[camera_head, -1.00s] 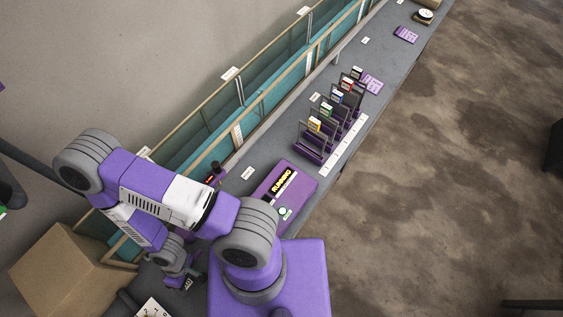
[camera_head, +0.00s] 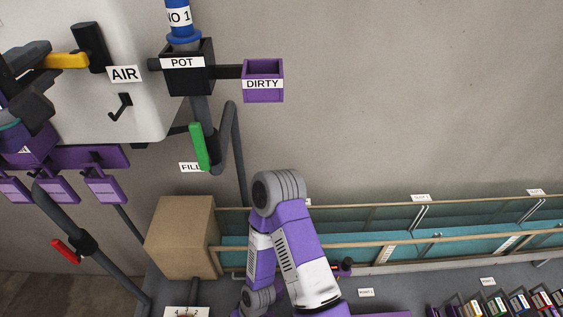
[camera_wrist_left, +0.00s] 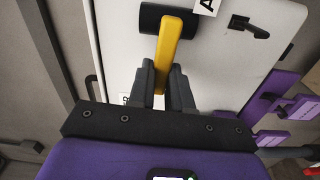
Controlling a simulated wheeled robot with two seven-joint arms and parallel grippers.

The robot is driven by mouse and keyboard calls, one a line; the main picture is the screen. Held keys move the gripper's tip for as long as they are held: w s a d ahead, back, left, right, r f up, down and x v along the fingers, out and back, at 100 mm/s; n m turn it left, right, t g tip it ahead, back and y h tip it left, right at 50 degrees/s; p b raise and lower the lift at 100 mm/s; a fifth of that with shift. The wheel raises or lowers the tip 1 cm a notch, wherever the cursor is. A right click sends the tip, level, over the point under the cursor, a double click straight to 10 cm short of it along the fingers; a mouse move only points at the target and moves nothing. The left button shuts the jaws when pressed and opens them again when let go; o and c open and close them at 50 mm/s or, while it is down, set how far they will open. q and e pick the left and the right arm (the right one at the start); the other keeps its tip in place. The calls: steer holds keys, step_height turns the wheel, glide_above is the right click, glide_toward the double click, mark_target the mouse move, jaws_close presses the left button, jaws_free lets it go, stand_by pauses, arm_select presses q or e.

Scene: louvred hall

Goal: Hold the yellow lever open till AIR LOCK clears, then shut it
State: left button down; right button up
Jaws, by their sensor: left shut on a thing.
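The yellow lever (camera_head: 66,61) is at the upper left of the head view, joined to a black cylindrical hub (camera_head: 90,47) on a white panel (camera_head: 140,105) beside the AIR label (camera_head: 124,74). My left gripper (camera_head: 38,66) is at its outer end, partly cut off by the left edge. In the left wrist view the yellow lever (camera_wrist_left: 165,52) runs from the hub down between the dark fingers of my left gripper (camera_wrist_left: 164,88), which is shut on it. My right gripper is out of view. No AIR LOCK sign is legible in either view.
A small black hook (camera_head: 121,106) sits under AIR. A red-handled pipe (camera_head: 66,251), a cardboard box (camera_head: 183,237) and a teal trough (camera_head: 380,247) are lower.

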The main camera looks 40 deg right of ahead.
arm_select(q)
steer(key=c, duration=1.4)
jaws_free()
steer(key=shift+f+n, duration=0.4)
steer(key=o, duration=0.4)
steer(key=shift+d+r, duration=0.1)
steer(key=shift+r, duration=0.05)
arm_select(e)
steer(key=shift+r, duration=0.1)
arm_select(q)
steer(key=shift+o, duration=0.2)
steer(key=shift+s, duration=0.1)
steer(key=b+v, duration=0.3)
steer(key=v, duration=0.4)
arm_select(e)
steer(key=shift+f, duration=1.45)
arm_select(q)
steer(key=shift+r, duration=0.1)
steer(key=b+v, duration=0.1)
steer(key=v, duration=0.6)
steer(key=shift+a+b, duration=0.35)
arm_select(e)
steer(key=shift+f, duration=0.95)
arm_select(q)
steer(key=shift+s, duration=0.1)
